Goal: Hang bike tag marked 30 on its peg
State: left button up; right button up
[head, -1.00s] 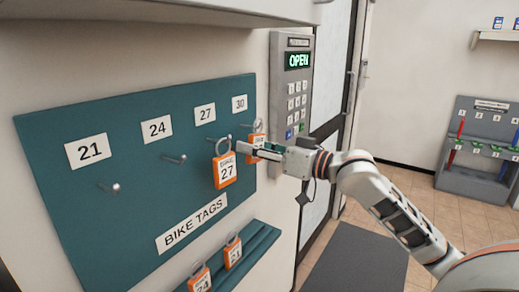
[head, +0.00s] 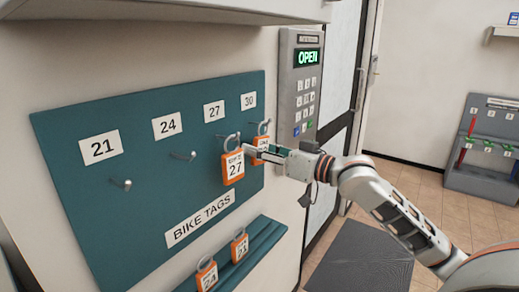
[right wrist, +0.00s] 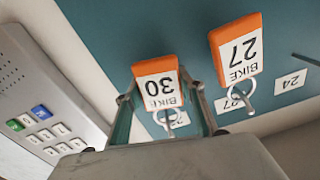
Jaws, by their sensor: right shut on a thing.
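The orange bike tag marked 30 (right wrist: 158,88) has a white face and a metal ring; it also shows in the head view (head: 262,142), partly covered by my gripper. My right gripper (head: 256,152) is shut on this tag, with a finger on each side of it in the right wrist view. The tag is close to the teal board (head: 70,160), below the label 30 (head: 248,101). Its ring is near the peg position, but I cannot tell whether the ring is around the peg. My left gripper is not in view.
Tag 27 (head: 233,168) hangs close to the left of my right gripper. Pegs 21 (head: 122,184) and 24 (head: 185,156) are bare. Tags 24 (head: 207,277) and 21 (head: 240,247) rest on the ledge below. A keypad (head: 300,90) reading OPEN is right of the board.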

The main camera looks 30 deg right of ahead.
jog(key=o, duration=1.2)
jog(key=shift+c, duration=0.2)
jog(key=v, duration=1.2)
